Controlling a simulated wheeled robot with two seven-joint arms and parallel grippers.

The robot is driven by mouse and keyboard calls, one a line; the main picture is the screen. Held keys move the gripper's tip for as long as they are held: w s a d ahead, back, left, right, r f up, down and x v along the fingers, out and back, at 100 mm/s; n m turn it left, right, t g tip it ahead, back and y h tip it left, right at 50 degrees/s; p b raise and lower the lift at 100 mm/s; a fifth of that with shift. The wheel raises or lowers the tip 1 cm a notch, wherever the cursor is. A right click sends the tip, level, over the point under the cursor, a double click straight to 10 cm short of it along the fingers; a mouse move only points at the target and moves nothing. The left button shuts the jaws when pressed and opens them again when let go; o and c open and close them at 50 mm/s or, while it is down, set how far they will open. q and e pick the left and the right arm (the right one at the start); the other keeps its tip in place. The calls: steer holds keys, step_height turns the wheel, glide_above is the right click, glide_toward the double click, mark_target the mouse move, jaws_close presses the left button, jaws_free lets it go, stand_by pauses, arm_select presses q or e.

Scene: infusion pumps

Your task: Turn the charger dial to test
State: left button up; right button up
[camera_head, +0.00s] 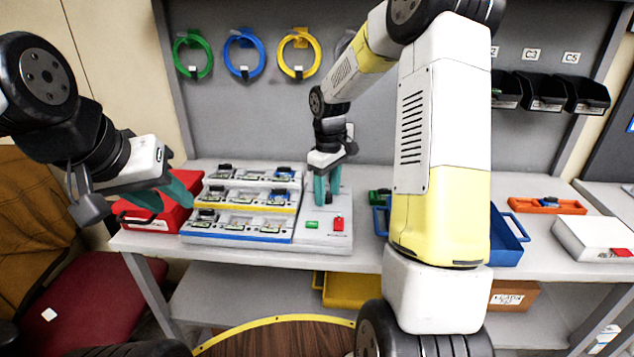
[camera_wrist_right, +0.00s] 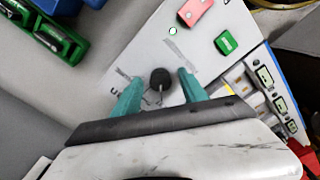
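The charger (camera_head: 238,214) stands on the workbench, with rows of bays on its left and a pale control panel (camera_head: 324,239) on its right. The panel carries a green button (camera_head: 312,225) and a red button (camera_head: 338,224). The black round dial (camera_wrist_right: 160,78) shows in the right wrist view, between the two teal fingertips of my right gripper (camera_wrist_right: 156,88). The fingers are apart with gaps to the dial on both sides. In the head view my right gripper (camera_head: 327,188) points down over the panel and hides the dial. My left gripper (camera_head: 170,196) is at the left, over a red box (camera_head: 150,215).
A blue bin (camera_head: 508,240) stands right of the charger, partly behind my right arm. An orange tray (camera_head: 545,206) and a white box (camera_head: 597,238) lie farther right. Coiled green, blue and yellow cables hang on the back wall (camera_head: 243,53). Black bins (camera_head: 545,92) hang at upper right.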

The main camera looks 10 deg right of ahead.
mark_target(328, 195)
steer(key=shift+r, duration=3.9)
steer(key=shift+r, duration=0.1)
